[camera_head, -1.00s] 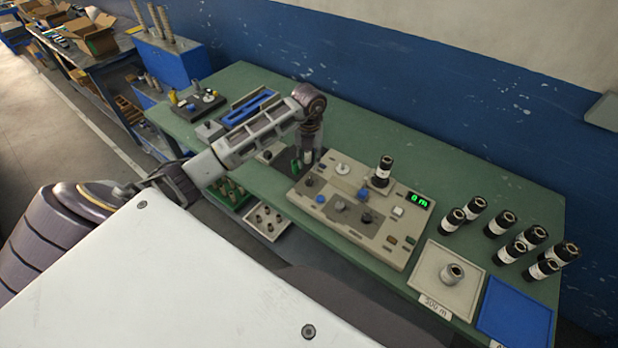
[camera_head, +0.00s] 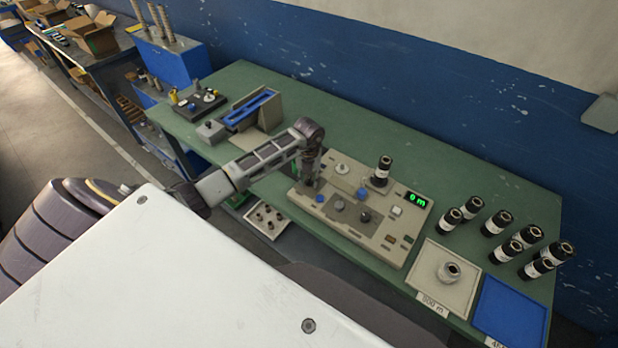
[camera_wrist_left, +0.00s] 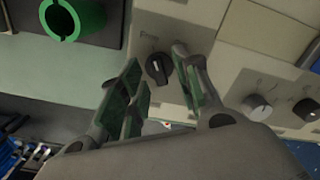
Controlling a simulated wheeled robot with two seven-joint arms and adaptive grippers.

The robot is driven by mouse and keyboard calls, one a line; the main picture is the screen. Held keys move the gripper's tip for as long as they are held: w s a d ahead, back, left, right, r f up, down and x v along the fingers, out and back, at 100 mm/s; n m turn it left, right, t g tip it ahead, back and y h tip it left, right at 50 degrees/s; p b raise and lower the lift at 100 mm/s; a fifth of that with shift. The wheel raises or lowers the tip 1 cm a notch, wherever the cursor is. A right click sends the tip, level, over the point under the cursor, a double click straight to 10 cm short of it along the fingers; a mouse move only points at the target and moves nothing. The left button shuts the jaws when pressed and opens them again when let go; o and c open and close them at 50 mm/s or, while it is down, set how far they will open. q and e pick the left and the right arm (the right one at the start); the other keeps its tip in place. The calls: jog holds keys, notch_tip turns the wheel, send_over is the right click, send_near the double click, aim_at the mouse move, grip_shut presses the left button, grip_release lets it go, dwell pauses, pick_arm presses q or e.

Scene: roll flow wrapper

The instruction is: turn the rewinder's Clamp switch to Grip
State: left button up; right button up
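The rewinder (camera_head: 375,243) is a beige panel with knobs, buttons and a green "0 m" display on the bench. My left gripper (camera_head: 309,184) is over its left end and hides part of it. In the left wrist view, a black rotary switch (camera_wrist_left: 157,68) with a pale mark sits on the panel near the fingertips. The left gripper (camera_wrist_left: 158,88) is open and empty, its fingers on either side of the switch in the picture. I cannot tell whether they touch it. My right gripper is not in view.
A grey knob (camera_wrist_left: 257,107) sits right of the switch in the wrist view. Several black rolls (camera_head: 496,222), a beige tray (camera_head: 425,282) and a blue tray (camera_head: 513,311) are at the bench's right.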

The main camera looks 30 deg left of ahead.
pick_arm(q)
jog(key=shift+c, duration=0.3)
grip_shut()
